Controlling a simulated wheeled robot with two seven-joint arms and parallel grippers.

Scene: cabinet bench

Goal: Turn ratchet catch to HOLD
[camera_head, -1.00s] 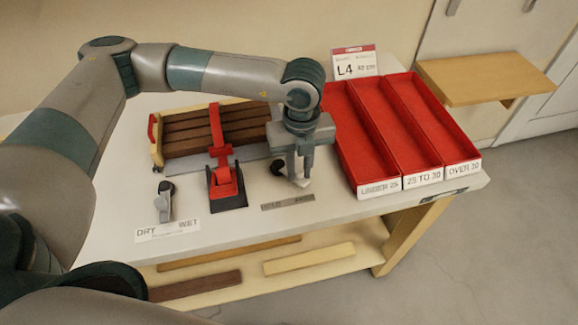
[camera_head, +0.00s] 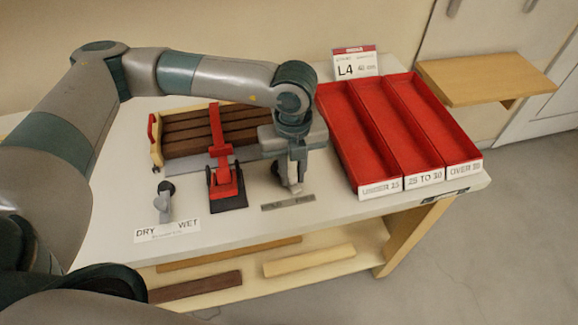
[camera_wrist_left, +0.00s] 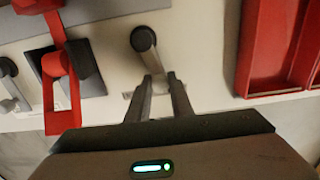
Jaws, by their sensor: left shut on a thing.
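The ratchet catch is a small lever with a dark round pivot (camera_head: 277,168) on the bench, behind a grey label plate (camera_head: 288,202). In the left wrist view the catch (camera_wrist_left: 143,40) shows its dark pivot at top and its arm running down between my fingertips. My left gripper (camera_head: 294,187) points down at the catch's arm. It also shows in the left wrist view (camera_wrist_left: 160,80), its fingers shut on that arm. The plate's lettering is too small to read surely. The gripper partly hides the catch in the head view. My right gripper is not in view.
A red clamp lever (camera_head: 222,180) stands left of the catch, before a rack of brown slats (camera_head: 190,135). A small grey lever (camera_head: 165,200) stands by a DRY/WET label (camera_head: 167,231). Red trays (camera_head: 398,130) lie to the right. The front bench edge is clear.

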